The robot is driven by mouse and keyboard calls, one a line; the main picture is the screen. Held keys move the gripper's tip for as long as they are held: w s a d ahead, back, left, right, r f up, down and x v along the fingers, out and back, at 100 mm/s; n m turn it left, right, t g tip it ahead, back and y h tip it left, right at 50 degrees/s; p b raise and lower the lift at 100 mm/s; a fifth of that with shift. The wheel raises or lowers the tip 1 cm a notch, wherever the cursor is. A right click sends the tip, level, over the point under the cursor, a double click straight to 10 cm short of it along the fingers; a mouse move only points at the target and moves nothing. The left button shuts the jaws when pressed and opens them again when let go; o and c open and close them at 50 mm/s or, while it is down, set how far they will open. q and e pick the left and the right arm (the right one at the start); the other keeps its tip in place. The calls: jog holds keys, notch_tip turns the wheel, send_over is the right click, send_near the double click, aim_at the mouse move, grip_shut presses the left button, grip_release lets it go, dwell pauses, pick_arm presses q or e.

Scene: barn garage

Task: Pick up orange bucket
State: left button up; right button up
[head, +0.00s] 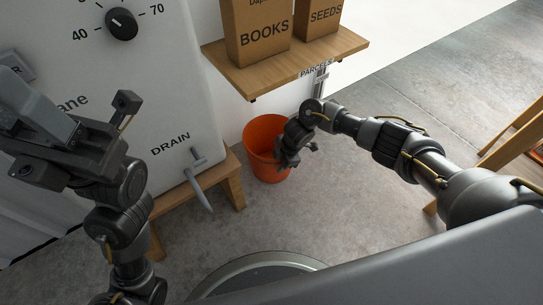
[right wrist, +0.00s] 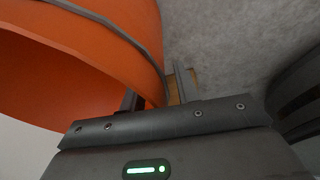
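The orange bucket (head: 262,133) stands on the concrete floor below the wooden shelf, right of the white tank. My right gripper (head: 286,163) is at the bucket's right side, over its near rim. In the right wrist view the bucket (right wrist: 85,62) fills the upper left, with a grey band, perhaps its handle, along its edge. The right gripper's fingers (right wrist: 156,95) stand apart there, with the bucket's edge between them; I see no firm grip. My left gripper (head: 45,115) is raised in front of the tank, away from the bucket; its opening is unclear.
The tank (head: 160,75) with a drain tap (head: 200,172) rests on a wooden stand (head: 234,180) left of the bucket. A wooden shelf (head: 280,72) with boxes overhangs behind the bucket. Wooden furniture (head: 515,135) stands at the far right. The floor between is clear.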

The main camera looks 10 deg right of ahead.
jog(key=shift+c, duration=0.4)
grip_shut()
jog(key=shift+r, duration=0.1)
dwell(0.8)
